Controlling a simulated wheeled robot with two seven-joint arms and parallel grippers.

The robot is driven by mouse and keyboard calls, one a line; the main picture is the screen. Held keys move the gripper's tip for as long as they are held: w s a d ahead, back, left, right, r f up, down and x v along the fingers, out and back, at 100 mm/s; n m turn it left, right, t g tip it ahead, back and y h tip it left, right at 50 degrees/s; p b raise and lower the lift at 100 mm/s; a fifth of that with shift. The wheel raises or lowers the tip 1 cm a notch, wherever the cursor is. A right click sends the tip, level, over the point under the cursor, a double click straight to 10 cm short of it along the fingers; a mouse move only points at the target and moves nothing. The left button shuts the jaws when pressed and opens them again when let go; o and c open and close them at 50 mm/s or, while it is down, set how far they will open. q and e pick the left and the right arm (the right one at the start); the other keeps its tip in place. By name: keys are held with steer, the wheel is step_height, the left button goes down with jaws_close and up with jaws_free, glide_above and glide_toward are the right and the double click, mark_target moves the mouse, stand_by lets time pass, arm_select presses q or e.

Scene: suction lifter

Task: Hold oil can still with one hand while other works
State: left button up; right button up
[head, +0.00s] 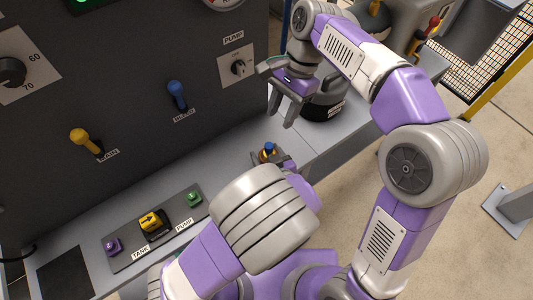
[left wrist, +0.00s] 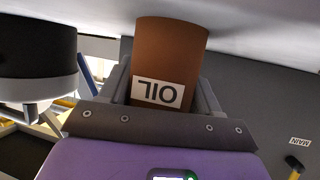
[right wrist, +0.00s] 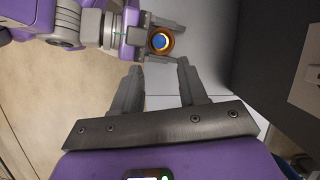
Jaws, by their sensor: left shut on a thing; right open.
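The oil can is brown with a white OIL label and stands between the fingers of my left gripper in the left wrist view (left wrist: 170,45). In the head view its blue cap (head: 269,148) shows above my left gripper (head: 268,157), and my own arm hides much of the rest. The right wrist view shows the can from above, with its blue cap (right wrist: 160,41) between the left fingers. My left gripper is shut on the can at the grey bench. My right gripper (head: 281,110) is open and empty, above and behind the can; it also shows in the right wrist view (right wrist: 156,72).
A dark round base (head: 325,107) stands on the bench right of my right gripper. The panel carries a blue lever (head: 177,94), a yellow lever (head: 80,137) and a pump knob (head: 238,68). A control strip with a yellow switch (head: 151,221) lies front left.

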mark_target(269, 145)
stand_by(0.3)
steer(key=o, duration=0.4)
steer(key=shift+s+a+n, duration=0.15)
steer(key=shift+a+n, duration=0.05)
steer(key=shift+n, duration=0.1)
steer(key=shift+c, duration=0.2)
steer(key=shift+o, duration=1)
steer(key=n, duration=0.1)
steer(key=s+a+n+t+h, duration=0.1)
steer(key=n, duration=0.1)
steer(key=s+a+n+h, duration=0.1)
steer(key=shift+f+n+t, duration=0.1)
steer(key=shift+n+t, duration=0.3)
steer(key=shift+s+a+n+t+h, duration=0.3)
steer(key=shift+s+n+t+h, duration=0.15)
steer(key=shift+n, duration=0.45)
steer(key=shift+w+f, duration=0.15)
steer(key=shift+f, duration=4.85)
steer(key=shift+c, duration=0.4)
